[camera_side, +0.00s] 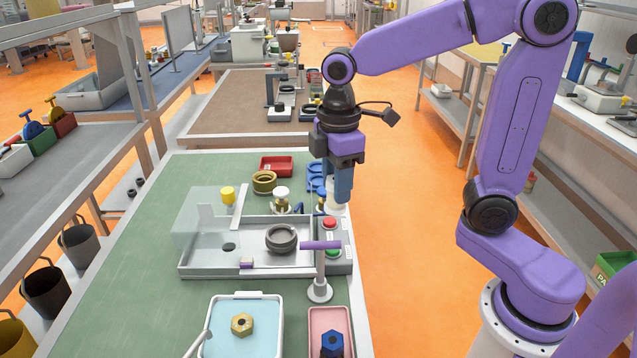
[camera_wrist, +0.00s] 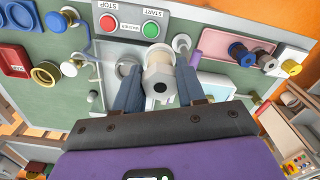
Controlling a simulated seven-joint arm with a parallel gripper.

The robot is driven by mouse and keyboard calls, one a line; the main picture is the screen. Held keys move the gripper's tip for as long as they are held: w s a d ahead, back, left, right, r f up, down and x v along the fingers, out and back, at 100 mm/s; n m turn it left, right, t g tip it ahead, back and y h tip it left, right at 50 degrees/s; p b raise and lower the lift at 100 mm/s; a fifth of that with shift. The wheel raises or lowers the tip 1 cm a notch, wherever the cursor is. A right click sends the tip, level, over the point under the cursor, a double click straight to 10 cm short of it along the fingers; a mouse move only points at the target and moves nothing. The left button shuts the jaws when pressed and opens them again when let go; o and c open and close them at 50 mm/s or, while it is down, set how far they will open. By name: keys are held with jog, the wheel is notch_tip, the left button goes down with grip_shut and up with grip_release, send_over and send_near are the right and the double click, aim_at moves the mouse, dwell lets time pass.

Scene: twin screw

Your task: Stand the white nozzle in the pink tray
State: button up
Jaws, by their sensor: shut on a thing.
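My gripper (camera_side: 339,194) is shut on the white nozzle (camera_wrist: 158,84). In the wrist view the nozzle sits between the two blue fingers (camera_wrist: 157,70), its hex end with a dark hole facing the camera. In the side view the fingers partly hide it, above the right end of the grey fixture. The pink tray (camera_side: 314,316) is at the bottom right of the bench, apart from my gripper, cut off by the picture edge. A blue hex part (camera_side: 332,344) stands in it. The pink tray also shows at the upper right of the wrist view (camera_wrist: 212,44).
A purple-topped post (camera_side: 320,270) stands between my gripper and the pink tray. The grey fixture (camera_side: 215,272) holds a dark ring (camera_side: 282,238). A red button (camera_side: 329,222) is close below my gripper. A light blue tray (camera_side: 222,347) holds a brass nut (camera_side: 242,324).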

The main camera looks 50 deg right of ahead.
aim_at(341, 210)
jog(key=shift+s+d+r, duration=0.1)
jog(key=shift+s+r, duration=0.2)
jog(key=shift+s, duration=0.2)
jog(key=shift+r, duration=0.35)
jog(key=s+a+r+n, duration=0.4)
jog(key=s+a, duration=0.3)
jog(key=a, duration=0.4)
jog(key=shift+n, duration=0.3)
jog(key=shift+s+a+f, duration=0.1)
jog(key=shift+s+f, duration=0.1)
jog(key=shift+f, duration=4.6)
jog(key=shift+s+a+f, duration=0.1)
jog(key=shift+s+f, duration=0.05)
jog(key=shift+f, duration=4.6)
jog(key=shift+d+f, duration=0.1)
jog(key=shift+f, duration=0.8)
